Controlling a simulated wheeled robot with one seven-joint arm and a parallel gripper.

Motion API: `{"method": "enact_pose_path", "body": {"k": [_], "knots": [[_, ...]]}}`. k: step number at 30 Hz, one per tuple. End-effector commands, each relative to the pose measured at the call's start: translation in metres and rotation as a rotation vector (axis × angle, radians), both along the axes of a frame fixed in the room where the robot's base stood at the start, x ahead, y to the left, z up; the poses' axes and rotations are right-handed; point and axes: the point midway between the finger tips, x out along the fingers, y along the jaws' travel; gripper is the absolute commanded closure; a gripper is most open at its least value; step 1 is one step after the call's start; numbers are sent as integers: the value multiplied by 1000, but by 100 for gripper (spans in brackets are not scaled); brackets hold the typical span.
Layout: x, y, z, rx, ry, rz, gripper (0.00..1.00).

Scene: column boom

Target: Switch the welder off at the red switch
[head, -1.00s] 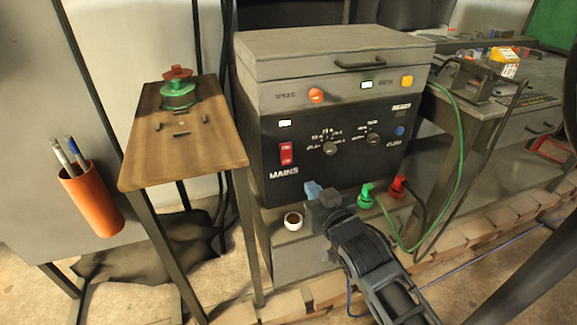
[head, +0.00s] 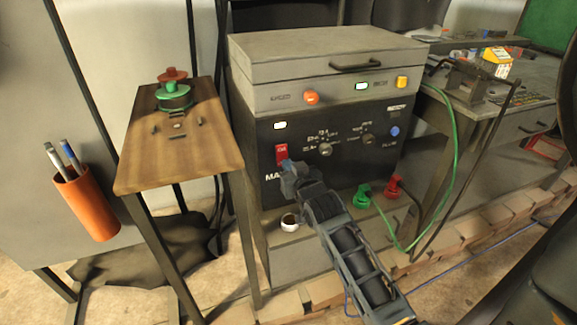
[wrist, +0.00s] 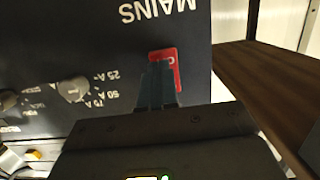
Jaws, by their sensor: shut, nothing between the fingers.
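The welder (head: 330,110) is a grey box with a dark front panel. Its red mains switch (head: 281,152) is at the panel's left, above the MAINS lettering, with its lower part hidden behind my gripper (head: 287,166). In the wrist view the picture is upside down, and the red switch (wrist: 178,62) shows behind the fingertips of my gripper (wrist: 158,70). The gripper is shut and empty, with its tips over the switch. I cannot tell whether they touch it. A white indicator (head: 280,126) above the switch looks lit.
A wooden stand (head: 180,150) with a green and red object is close on the left. A white cup (head: 290,222) sits on the ledge below the panel. Green (head: 362,197) and red (head: 393,188) cable plugs are at the lower right. A green cable hangs at the right.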

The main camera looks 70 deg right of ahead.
Motion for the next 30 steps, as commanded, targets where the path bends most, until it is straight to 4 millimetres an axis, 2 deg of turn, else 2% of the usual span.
{"method": "enact_pose_path", "body": {"k": [14, 21, 23, 30], "knots": [[5, -5, -2, -1, 0, 0, 100], [8, -9, -11, -43, -35, -1, 100], [8, -9, -4, -46, -38, -1, 100], [8, -9, -3, -46, -38, 0, 100]]}}
